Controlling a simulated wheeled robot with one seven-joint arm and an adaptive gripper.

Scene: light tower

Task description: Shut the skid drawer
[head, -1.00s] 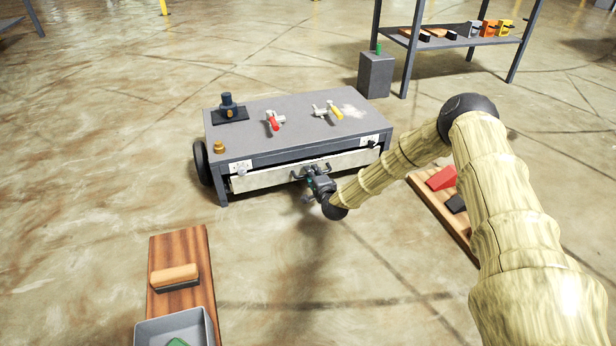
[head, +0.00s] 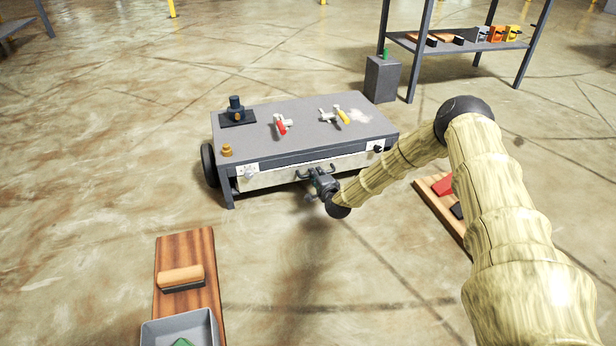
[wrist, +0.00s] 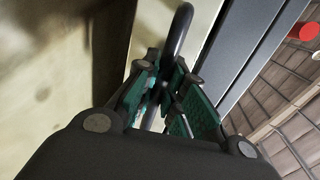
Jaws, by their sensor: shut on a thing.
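The skid (head: 300,122) is a low grey bench with a pale drawer (head: 268,179) under its top. The drawer front sits close to the frame, with only a thin dark line along its upper edge; I cannot tell whether it is fully flush. My gripper (head: 315,177) is at the middle of the drawer front, shut on the dark handle. In the wrist view, my gripper (wrist: 166,85) has its green-padded fingers around the curved black handle (wrist: 181,32). The fingers hide part of the handle.
On the skid top are a red-handled valve (head: 282,127), a yellow-handled valve (head: 341,116) and a dark fitting (head: 236,112). A wooden board with a brush (head: 181,279) and a grey tray (head: 152,335) lies front left. Another board (head: 436,212) lies right.

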